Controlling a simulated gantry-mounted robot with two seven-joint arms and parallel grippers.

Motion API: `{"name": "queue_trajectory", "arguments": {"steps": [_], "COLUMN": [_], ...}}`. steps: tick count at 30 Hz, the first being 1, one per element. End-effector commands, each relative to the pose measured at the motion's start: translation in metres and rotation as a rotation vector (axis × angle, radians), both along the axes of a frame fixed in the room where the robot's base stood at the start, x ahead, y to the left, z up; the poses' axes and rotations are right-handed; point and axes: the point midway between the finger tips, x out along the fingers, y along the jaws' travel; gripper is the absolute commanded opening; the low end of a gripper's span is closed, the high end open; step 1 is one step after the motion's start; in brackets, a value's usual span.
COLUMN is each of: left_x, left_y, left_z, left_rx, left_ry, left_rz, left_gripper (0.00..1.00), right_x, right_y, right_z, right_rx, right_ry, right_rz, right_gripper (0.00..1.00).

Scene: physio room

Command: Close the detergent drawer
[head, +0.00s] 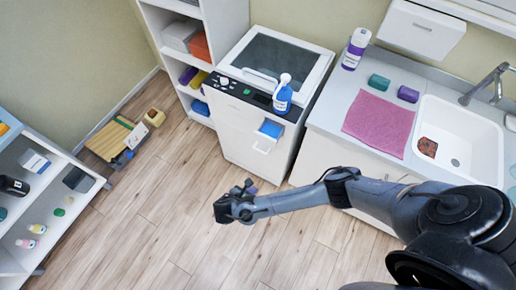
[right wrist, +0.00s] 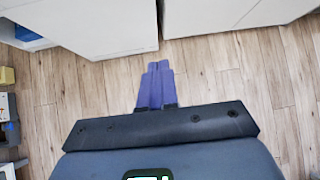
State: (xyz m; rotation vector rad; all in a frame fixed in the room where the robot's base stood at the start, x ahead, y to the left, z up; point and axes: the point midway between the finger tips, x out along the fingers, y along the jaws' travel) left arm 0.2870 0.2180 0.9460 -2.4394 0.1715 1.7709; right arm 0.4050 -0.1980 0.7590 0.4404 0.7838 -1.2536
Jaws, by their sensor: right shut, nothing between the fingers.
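The detergent drawer (head: 264,145) sticks out from the front of the white washing machine (head: 235,140) in the head view. It is white with a blue inside. My right gripper (head: 252,188) is in front of and below the drawer, apart from it, with its purple fingers toward the machine. In the right wrist view the fingers (right wrist: 155,66) are shut together and empty, over the floor near the bottom of the machine (right wrist: 100,28). I cannot make out the drawer in that view. My left gripper is not in view.
A blue-labelled spray bottle (head: 282,97) stands on the machine's top front edge. A sink counter (head: 325,118) with a pink cloth (head: 378,122) is to the right. A white shelf unit (head: 158,40) stands left of the machine. The wooden floor (head: 165,215) in front is clear.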

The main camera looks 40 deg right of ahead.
Motion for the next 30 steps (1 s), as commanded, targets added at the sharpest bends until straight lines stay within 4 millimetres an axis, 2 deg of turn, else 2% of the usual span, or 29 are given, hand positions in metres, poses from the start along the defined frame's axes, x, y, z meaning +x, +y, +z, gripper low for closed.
{"name": "queue_trajectory", "arguments": {"steps": [1,3,6,9,13,17,27,30], "left_x": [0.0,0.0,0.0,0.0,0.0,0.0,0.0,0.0], "left_y": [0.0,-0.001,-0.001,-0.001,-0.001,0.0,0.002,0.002], "left_z": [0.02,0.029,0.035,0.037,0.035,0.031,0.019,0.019], "left_rx": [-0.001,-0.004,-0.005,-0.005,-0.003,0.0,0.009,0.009], "left_ry": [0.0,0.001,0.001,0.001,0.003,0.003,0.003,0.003], "left_rz": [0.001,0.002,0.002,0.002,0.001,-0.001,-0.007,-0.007], "left_gripper": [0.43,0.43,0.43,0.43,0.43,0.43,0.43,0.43], "right_x": [0.019,0.038,0.058,0.067,0.072,0.075,0.088,0.091], "right_y": [-0.003,-0.005,-0.007,-0.008,-0.015,-0.027,-0.069,-0.082], "right_z": [0.032,0.054,0.075,0.083,0.078,0.064,0.02,0.013], "right_rx": [-0.012,-0.018,-0.019,-0.02,-0.02,-0.02,-0.018,-0.018], "right_ry": [-0.033,-0.068,-0.104,-0.121,-0.126,-0.125,-0.124,-0.126], "right_rz": [0.01,0.015,0.013,0.013,0.01,0.009,0.009,0.009], "right_gripper": [0.0,0.0,0.0,0.0,0.0,0.0,0.0,0.0]}}
